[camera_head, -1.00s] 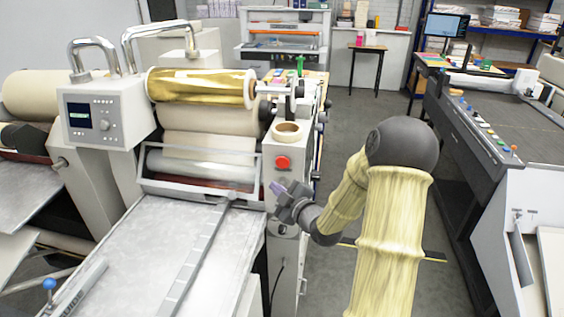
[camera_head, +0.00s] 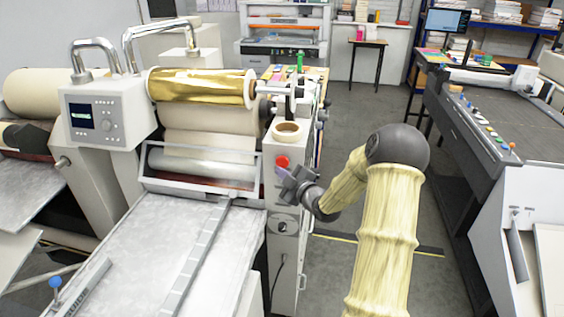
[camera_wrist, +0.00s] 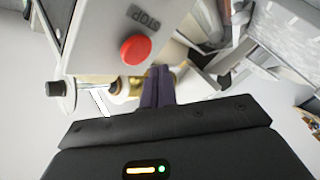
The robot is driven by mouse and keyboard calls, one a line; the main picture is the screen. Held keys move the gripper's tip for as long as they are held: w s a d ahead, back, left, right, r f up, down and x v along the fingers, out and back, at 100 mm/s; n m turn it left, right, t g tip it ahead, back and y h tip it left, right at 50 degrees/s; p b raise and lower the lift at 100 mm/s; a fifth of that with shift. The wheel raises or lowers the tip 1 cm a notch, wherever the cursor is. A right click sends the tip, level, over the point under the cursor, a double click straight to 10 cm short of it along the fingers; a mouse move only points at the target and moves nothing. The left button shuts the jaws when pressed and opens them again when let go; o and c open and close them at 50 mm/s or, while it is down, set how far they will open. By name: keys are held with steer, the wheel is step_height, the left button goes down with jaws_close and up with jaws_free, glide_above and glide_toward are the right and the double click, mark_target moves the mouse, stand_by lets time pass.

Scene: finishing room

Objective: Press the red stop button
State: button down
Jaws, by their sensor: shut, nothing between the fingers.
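The red stop button (camera_head: 282,162) sits on the light grey side housing of the laminating machine, below a roll of tape. In the wrist view the round red button (camera_wrist: 135,49) shows beside the word STOP. My gripper (camera_head: 282,174) is just below and in front of the button in the head view, its fingers overlapping the button's lower edge. In the wrist view its purple fingers (camera_wrist: 158,84) are together and empty, with their tips close to the button's edge. I cannot tell whether they touch it.
A tape roll (camera_head: 288,130) lies on top of the housing. A control panel with a dark display (camera_head: 82,117) stands left, by a gold foil roll (camera_head: 200,88). The metal feed table (camera_head: 130,250) lies in front. Open floor lies right of the machine, before another long machine (camera_head: 480,130).

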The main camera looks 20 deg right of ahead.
mark_target(278, 163)
steer(key=shift+w+d, duration=0.35)
steer(key=shift+w, duration=0.25)
steer(key=shift+d, duration=0.1)
stand_by(1.6)
steer(key=shift+w+d+b, duration=0.15)
steer(key=shift+w+b, duration=0.2)
steer(key=shift+b, duration=0.05)
steer(key=shift+w+d, duration=0.25)
steer(key=shift+w, duration=0.05)
stand_by(0.7)
steer(key=shift+b, duration=0.3)
steer(key=shift+s+a+b, duration=0.45)
steer(key=shift+s+b, duration=0.05)
steer(key=shift+s, duration=0.2)
